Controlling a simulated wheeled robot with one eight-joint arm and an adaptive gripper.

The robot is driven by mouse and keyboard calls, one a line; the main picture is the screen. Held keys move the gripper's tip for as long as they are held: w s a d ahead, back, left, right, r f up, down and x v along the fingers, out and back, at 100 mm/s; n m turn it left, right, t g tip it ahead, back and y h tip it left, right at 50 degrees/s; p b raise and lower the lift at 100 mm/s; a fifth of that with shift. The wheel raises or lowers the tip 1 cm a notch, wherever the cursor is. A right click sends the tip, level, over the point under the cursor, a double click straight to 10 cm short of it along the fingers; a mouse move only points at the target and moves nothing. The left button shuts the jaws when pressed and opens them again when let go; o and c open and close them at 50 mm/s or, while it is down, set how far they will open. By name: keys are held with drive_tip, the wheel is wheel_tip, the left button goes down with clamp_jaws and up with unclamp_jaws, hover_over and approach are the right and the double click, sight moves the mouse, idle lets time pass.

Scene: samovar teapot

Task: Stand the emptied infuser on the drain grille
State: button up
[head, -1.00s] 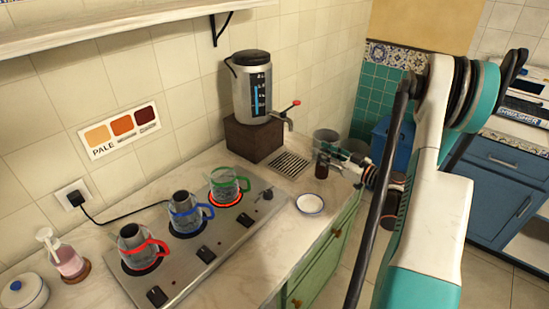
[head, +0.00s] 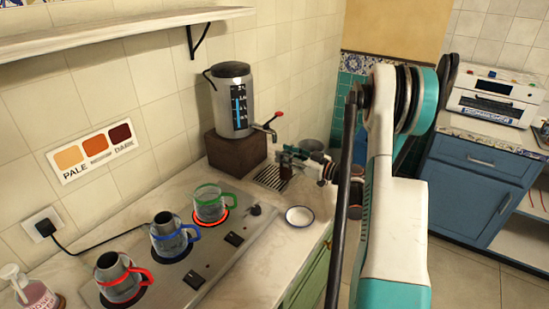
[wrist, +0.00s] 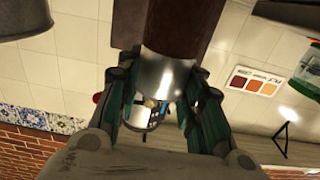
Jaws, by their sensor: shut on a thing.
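My gripper (head: 289,158) is shut on the infuser (head: 286,172), a dark brown cylinder hanging below the fingers in the head view. In the wrist view, which is upside down, the infuser (wrist: 182,25) has a brown body and a shiny silver part between the fingers (wrist: 162,80). The drain grille (head: 268,180) is a dark slotted plate in the counter, in front of the tap. The infuser overlaps the grille's right rear side in the head view. I cannot tell its height above the grille. Its inside is hidden.
The silver samovar (head: 232,108) stands on a brown block (head: 232,150), its red-handled tap (head: 268,128) near my gripper. A white saucer (head: 299,216) lies in front of the grille. Red-, blue- and green-handled mugs (head: 210,207) stand on the hotplate (head: 190,275). A grey bucket (head: 312,146) is behind.

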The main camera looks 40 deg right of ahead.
drive_tip(key=shift+w+a, duration=0.15)
drive_tip(key=shift+w, duration=0.25)
drive_tip(key=w, duration=0.1)
drive_tip(key=w+a+f+b, duration=0.1)
drive_tip(key=w+b, duration=0.1)
drive_tip(key=w, duration=0.1)
drive_tip(key=shift+a+f, duration=0.2)
drive_tip(key=shift+f, duration=0.15)
drive_tip(key=o, duration=1.2)
drive_tip(key=shift+o, duration=0.2)
